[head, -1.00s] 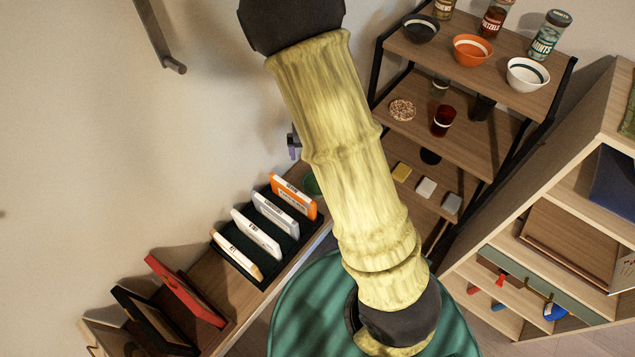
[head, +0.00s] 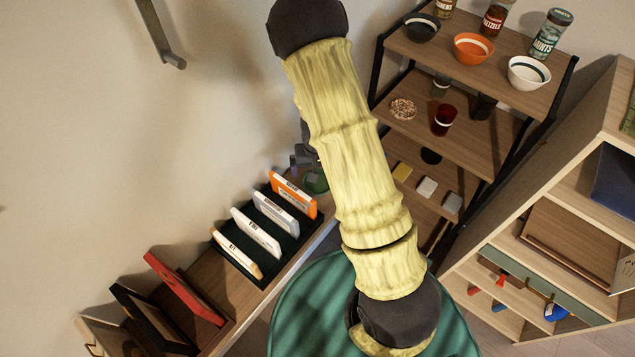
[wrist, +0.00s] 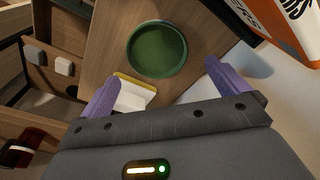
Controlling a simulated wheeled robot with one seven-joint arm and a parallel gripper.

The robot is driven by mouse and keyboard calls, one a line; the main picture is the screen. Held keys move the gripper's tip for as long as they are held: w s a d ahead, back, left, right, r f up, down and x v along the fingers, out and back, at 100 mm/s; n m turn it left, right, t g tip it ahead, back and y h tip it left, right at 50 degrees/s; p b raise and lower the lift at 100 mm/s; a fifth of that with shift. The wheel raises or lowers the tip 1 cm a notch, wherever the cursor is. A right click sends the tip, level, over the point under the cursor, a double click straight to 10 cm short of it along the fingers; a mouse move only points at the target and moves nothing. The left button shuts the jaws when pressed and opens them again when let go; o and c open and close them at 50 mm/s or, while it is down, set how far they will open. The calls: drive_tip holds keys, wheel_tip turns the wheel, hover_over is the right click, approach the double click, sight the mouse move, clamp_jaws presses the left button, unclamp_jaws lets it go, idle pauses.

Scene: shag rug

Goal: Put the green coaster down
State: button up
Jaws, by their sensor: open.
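The green coaster (wrist: 157,49) is round with a raised rim. It lies on the wooden top (wrist: 112,42), ahead of my fingertips in the wrist view. In the head view the coaster (head: 316,183) is partly hidden behind my arm, at the far end of the wooden top. My gripper (wrist: 163,73) is open, its purple fingers spread with a gap between them. No finger visibly touches the coaster. In the head view my gripper (head: 299,160) is small and partly hidden, close above the coaster.
An orange-and-white case (wrist: 275,25) stands right of the coaster. A white, yellow-edged block (wrist: 133,94) shows near the left finger. A dark rack (head: 262,272) holds several upright cases. A shelf unit (head: 440,145) with bowls and cups stands right of my arm.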

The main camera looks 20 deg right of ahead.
sight(318, 182)
drive_tip(key=f, duration=0.4)
drive_tip(key=shift+s+d+b, duration=0.15)
drive_tip(key=shift+d+b, duration=0.05)
drive_tip(key=shift+b, duration=0.1)
drive_tip(key=shift+f, duration=0.55)
drive_tip(key=c, duration=0.9)
drive_tip(key=shift+r, duration=0.1)
drive_tip(key=shift+c, duration=0.2)
wheel_tip(318, 182, up, 10)
drive_tip(key=p, duration=0.2)
